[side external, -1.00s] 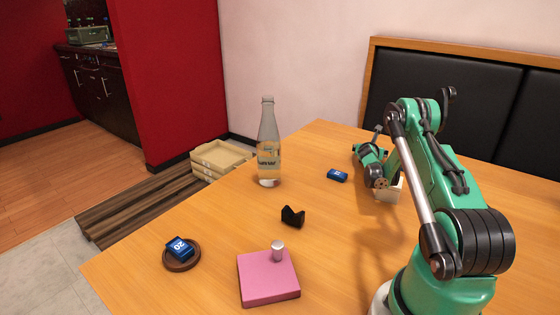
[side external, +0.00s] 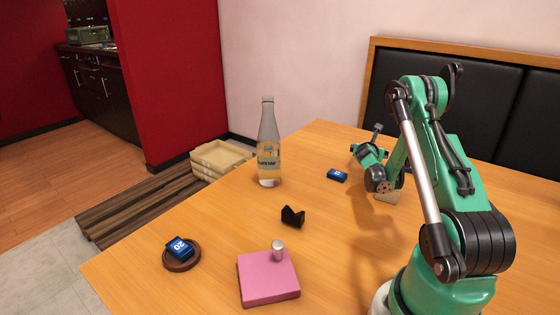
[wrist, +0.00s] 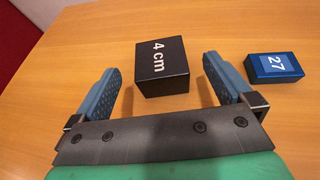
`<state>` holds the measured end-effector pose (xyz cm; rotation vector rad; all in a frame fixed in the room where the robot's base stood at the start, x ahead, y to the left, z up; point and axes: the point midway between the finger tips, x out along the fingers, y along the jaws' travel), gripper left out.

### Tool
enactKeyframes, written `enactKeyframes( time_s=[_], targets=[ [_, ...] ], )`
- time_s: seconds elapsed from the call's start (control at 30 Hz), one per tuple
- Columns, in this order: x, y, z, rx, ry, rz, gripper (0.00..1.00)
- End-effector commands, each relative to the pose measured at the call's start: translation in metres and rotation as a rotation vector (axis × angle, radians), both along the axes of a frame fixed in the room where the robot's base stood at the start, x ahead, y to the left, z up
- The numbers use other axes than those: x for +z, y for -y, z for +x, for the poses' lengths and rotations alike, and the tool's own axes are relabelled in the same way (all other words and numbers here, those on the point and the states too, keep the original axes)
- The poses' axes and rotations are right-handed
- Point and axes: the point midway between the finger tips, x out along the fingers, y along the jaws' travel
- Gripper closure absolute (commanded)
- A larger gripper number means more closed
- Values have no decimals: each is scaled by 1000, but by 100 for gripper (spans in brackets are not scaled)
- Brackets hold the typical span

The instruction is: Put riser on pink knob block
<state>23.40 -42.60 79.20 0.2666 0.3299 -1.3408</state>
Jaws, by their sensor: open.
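The riser is a black box marked "4 cm" (wrist: 162,68) in the wrist view. The pink block (side external: 268,279) lies flat near the front edge. Its grey metal knob (side external: 278,251) stands up near its back edge.
A blue block marked 27 (wrist: 273,67) lies just right of my right finger; it also shows in the side view (side external: 337,175).

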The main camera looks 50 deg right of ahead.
Motion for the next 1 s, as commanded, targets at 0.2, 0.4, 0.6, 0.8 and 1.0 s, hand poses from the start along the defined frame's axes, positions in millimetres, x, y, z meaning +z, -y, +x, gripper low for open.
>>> enactKeyframes(
  time_s=[0.2,0.4,0.6,0.8,1.0],
  targets=[
    [32,0,0,0,0,0,0],
    [57,-3,7,-55,-5,40,0],
    [57,-17,20,-322,-8,110,0],
    [29,-22,19,-410,0,106,0],
    [8,-18,18,-410,-1,107,0]
  ],
)
